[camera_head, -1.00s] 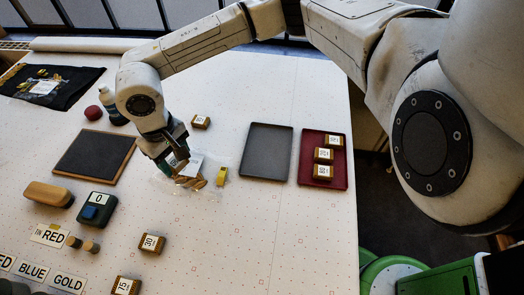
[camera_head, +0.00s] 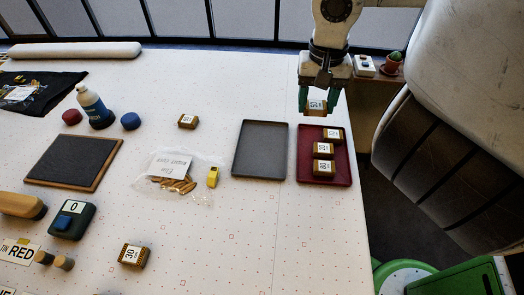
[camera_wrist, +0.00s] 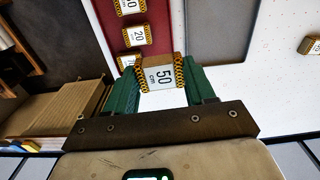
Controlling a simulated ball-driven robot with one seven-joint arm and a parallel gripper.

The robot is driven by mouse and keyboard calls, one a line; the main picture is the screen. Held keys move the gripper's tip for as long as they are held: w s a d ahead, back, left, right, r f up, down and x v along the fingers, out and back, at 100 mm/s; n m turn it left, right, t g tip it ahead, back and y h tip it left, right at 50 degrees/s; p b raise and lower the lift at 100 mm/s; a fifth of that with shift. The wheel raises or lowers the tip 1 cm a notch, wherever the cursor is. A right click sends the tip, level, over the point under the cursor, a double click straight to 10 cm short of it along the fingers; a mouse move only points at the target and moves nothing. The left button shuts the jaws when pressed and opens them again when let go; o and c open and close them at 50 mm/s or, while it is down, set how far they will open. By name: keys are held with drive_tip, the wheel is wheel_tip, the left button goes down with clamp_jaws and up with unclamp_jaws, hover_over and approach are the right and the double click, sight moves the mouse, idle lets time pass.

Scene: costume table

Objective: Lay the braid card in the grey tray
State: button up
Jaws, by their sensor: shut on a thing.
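My gripper (camera_head: 318,108) is shut on a small braid card (camera_head: 315,104), wound in brown-and-yellow braid around a white label. In the wrist view the label on this held card (camera_wrist: 160,75) reads 50 cm, and it sits between my two green fingers. In the head view my gripper hangs raised around the back edge of the red tray, right of and behind the grey tray (camera_head: 261,150). The grey tray is empty; part of it shows in the wrist view (camera_wrist: 215,35).
The red tray (camera_head: 342,168) holds three similar cards and lies just right of the grey tray. A clear bag (camera_head: 178,168), a yellow piece (camera_head: 213,177) and loose cards (camera_head: 187,121) (camera_head: 133,255) lie to the left.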

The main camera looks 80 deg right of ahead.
drive_tip(key=shift+s+a, duration=0.1)
drive_tip(key=shift+s, duration=0.45)
drive_tip(key=w+d+f+p, duration=0.2)
drive_tip(key=w+f+p, duration=0.1)
drive_tip(key=w, duration=0.5)
drive_tip(key=p, duration=0.1)
hover_over(264, 133)
drive_tip(key=s, duration=0.1)
drive_tip(key=shift+m, duration=0.3)
wheel_tip(264, 133, down, 6)
drive_tip(key=shift+a+r, duration=0.1)
drive_tip(key=shift+r, duration=0.15)
drive_tip(key=shift+w+f+p, duration=0.3)
drive_tip(key=shift+w+f, duration=0.15)
drive_tip(key=shift+f, duration=0.2)
wheel_tip(264, 133, down, 3)
drive_tip(key=shift+f, duration=0.1)
